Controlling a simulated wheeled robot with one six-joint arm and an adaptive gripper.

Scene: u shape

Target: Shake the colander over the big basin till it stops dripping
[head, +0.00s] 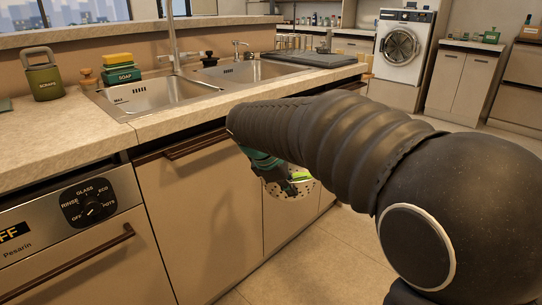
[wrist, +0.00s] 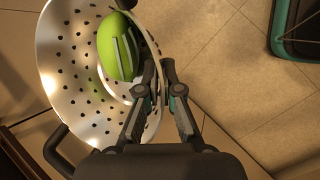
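The colander (wrist: 75,85) is a pale metal bowl with many dark holes and a black side handle at lower left. My gripper (wrist: 158,78) is shut on its right-hand rim, one finger on each side of the wall. A green oval thing with pale stripes (wrist: 115,52) is inside the bowl. In the head view, the colander (head: 300,189) hangs below counter height in front of the cabinet doors, partly hidden by my arm. The big basin (head: 150,92), marked MAX, is sunk in the counter, up and left of the colander. I cannot see any drips.
A second basin (head: 245,70) lies right of the big one, with a tall faucet (head: 172,40) behind. The counter's front edge (head: 215,110) lies between colander and basin. A dark-teal tray-like thing (wrist: 297,35) shows at upper right.

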